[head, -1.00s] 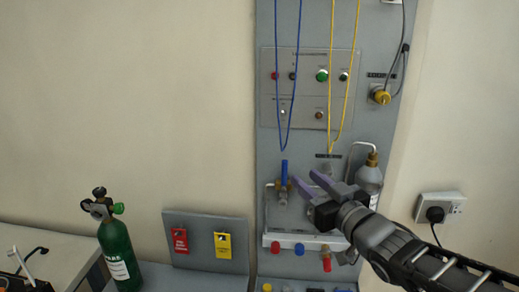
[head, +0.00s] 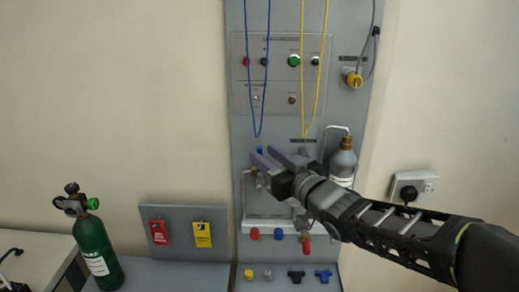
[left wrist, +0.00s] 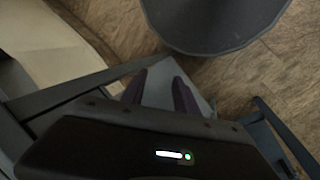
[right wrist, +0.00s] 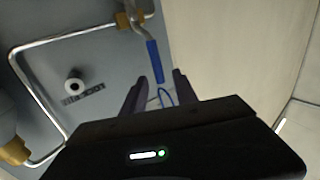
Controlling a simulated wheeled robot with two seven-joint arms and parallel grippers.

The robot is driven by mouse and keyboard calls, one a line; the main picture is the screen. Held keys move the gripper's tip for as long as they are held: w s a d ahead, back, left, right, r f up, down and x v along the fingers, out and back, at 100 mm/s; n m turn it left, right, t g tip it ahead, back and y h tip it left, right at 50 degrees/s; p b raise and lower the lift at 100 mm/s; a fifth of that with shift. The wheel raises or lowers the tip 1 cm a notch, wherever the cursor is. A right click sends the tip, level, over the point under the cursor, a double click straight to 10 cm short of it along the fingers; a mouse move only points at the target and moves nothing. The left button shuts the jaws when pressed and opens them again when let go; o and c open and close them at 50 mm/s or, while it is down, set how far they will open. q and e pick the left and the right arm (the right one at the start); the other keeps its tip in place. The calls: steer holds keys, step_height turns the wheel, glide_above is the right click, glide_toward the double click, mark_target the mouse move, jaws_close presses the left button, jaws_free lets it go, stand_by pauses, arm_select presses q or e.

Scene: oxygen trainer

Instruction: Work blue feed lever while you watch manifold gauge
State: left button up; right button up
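The blue feed lever (right wrist: 154,62) sits on a brass valve on the grey panel in the right wrist view. It points toward my right gripper (right wrist: 158,82), whose fingers are open, with its end near the gap between the fingertips. I cannot tell whether they touch. In the head view, only the top of the blue lever (head: 260,150) shows behind my right gripper (head: 261,154). My left gripper (left wrist: 158,78) is open and empty above the floor in the left wrist view. I cannot make out a manifold gauge dial in any view.
Blue cord (head: 257,110) and yellow cord (head: 307,115) hang in loops above the lever. A grey bottle (head: 343,160) stands right of it. Red and blue knobs (head: 254,234) line a rail below. A green cylinder (head: 95,250) and tags (head: 203,235) are left.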

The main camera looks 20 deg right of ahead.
mark_target(260, 151)
steer(key=shift+w+a, duration=0.2)
steer(key=shift+w, duration=1.4)
steer(key=shift+c, duration=0.2)
jaws_close()
